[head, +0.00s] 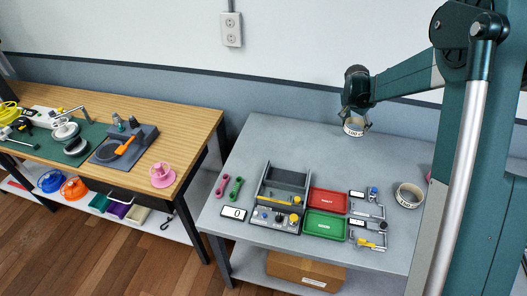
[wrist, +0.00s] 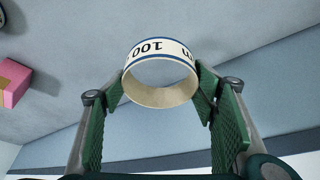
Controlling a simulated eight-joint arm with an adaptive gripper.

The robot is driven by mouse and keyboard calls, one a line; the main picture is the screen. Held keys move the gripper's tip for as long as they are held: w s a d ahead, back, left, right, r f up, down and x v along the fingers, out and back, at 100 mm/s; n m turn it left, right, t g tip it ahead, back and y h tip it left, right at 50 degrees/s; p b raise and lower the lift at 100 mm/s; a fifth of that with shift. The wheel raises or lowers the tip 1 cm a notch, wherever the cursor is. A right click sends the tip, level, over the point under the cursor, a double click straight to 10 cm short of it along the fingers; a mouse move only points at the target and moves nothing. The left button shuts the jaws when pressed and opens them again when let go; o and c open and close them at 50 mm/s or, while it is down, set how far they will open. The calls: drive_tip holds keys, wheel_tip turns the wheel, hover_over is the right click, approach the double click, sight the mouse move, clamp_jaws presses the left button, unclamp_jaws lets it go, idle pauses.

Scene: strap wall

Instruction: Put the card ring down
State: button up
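A second, similar ring (head: 409,196) lies at the grey table's (head: 295,140) right. A grey tray unit (head: 283,190), red tray (head: 328,201), green tray (head: 324,225) and small fixtures fill the front. The back middle is clear. A wooden bench (head: 170,110) with tools stands left. A pink block (wrist: 15,83) shows in the wrist view.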

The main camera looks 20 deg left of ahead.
drive_tip(key=s+a+n, duration=0.1)
drive_tip(key=s+a, duration=0.3)
drive_tip(key=a, duration=0.9)
drive_tip(key=s+a+n+y, duration=0.1)
drive_tip(key=s+a, duration=0.4)
drive_tip(key=a, duration=0.8)
drive_tip(key=s+a+n+y, duration=0.1)
drive_tip(key=s+a+n, duration=0.2)
drive_tip(key=a, duration=1)
drive_tip(key=shift+s+a+t, duration=0.15)
drive_tip(key=shift+s+t, duration=0.15)
drive_tip(key=shift+s, duration=0.5)
drive_tip(key=shift+f, duration=3.05)
drive_tip(key=shift+f, duration=0.1)
drive_tip(key=shift+f+b, duration=0.3)
drive_tip(key=shift+f, duration=1.45)
drive_tip(key=shift+f, duration=0.15)
drive_tip(key=o, duration=0.7)
drive_tip(key=shift+c, duration=0.2)
